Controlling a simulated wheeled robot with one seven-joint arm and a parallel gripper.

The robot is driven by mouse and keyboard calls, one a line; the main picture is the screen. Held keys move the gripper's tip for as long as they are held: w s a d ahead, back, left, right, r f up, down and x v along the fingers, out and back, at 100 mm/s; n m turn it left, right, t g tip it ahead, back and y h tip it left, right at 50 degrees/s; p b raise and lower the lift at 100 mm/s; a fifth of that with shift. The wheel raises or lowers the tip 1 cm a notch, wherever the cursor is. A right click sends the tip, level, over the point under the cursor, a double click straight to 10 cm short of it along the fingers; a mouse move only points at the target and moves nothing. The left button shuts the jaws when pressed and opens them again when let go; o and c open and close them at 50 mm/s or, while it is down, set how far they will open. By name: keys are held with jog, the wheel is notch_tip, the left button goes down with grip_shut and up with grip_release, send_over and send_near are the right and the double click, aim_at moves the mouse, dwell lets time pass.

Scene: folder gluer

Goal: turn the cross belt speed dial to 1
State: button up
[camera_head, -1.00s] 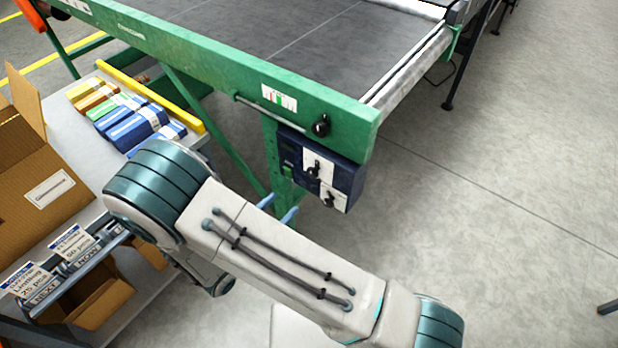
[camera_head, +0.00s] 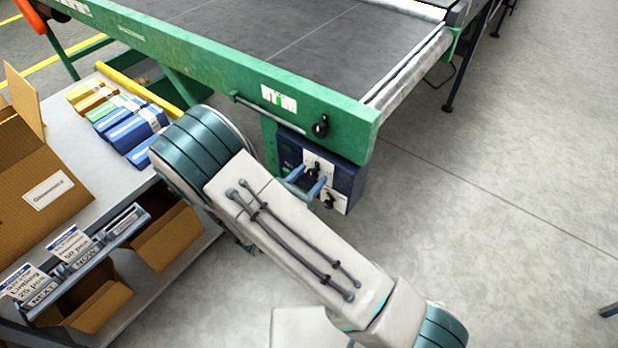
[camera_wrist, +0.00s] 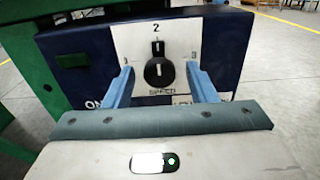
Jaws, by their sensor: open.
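The speed dial (camera_wrist: 158,72) is a round black knob on a white plate marked 1, 2 and 3, with "SPEED" below it. Its pointer stands straight up at 2. The plate is on a dark blue control box (camera_head: 346,184) under the green conveyor frame. My gripper (camera_wrist: 159,70) is open, with one blue finger left of the dial and one right, both apart from it. In the head view my gripper (camera_head: 309,179) is at the box front, partly covering the dial. I cannot read "cross belt" on the plate.
A second black knob (camera_head: 328,200) sits lower on the box. A grey bench (camera_head: 185,215) with cardboard boxes and coloured packs stands left.

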jog(key=c, duration=1)
jog(key=shift+o, duration=0.2)
jog(key=shift+r+n+p, duration=0.1)
jog(key=shift+n+p, duration=0.2)
jog(key=shift+p, duration=0.1)
jog(key=n+p, duration=0.2)
jog(key=shift+r+n+p, duration=0.1)
jog(key=shift+n+p, duration=0.25)
jog(key=shift+n, duration=0.05)
jog(key=n+p, duration=0.3)
jog(key=n, duration=0.1)
jog(key=shift+d+n, duration=0.1)
jog(key=shift+n, duration=0.2)
jog(key=n+p, duration=0.3)
jog(key=n, duration=0.1)
jog(key=shift+n+p, duration=0.65)
jog(key=shift+n, duration=1.45)
